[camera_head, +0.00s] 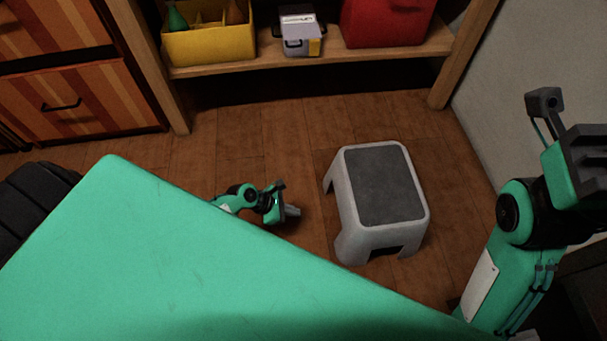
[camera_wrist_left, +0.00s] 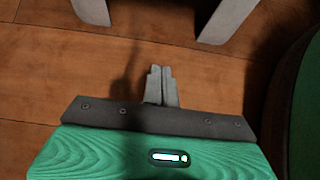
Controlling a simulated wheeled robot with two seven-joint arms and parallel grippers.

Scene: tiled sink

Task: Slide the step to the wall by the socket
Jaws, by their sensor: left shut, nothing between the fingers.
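The step (camera_head: 385,186) is a light grey stool with a dark grey top. It stands upright on the wooden floor, right of centre in the head view. Two of its legs (camera_wrist_left: 225,20) show at the top of the left wrist view. My left gripper (camera_head: 293,211) is low near the floor, left of the step and apart from it. Its fingers (camera_wrist_left: 160,86) are shut and empty, pointing toward the gap between the legs. My right arm rises at the right edge; its fingers cannot be made out. A pale wall (camera_head: 520,75) stands at the upper right. No socket is visible.
A wooden shelf (camera_head: 345,57) at the back holds a yellow bin (camera_head: 208,46), a grey box (camera_head: 300,43) and a red box (camera_head: 388,22). A striped drawer cabinet (camera_head: 85,95) is at the upper left. Floor between step and shelf is clear.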

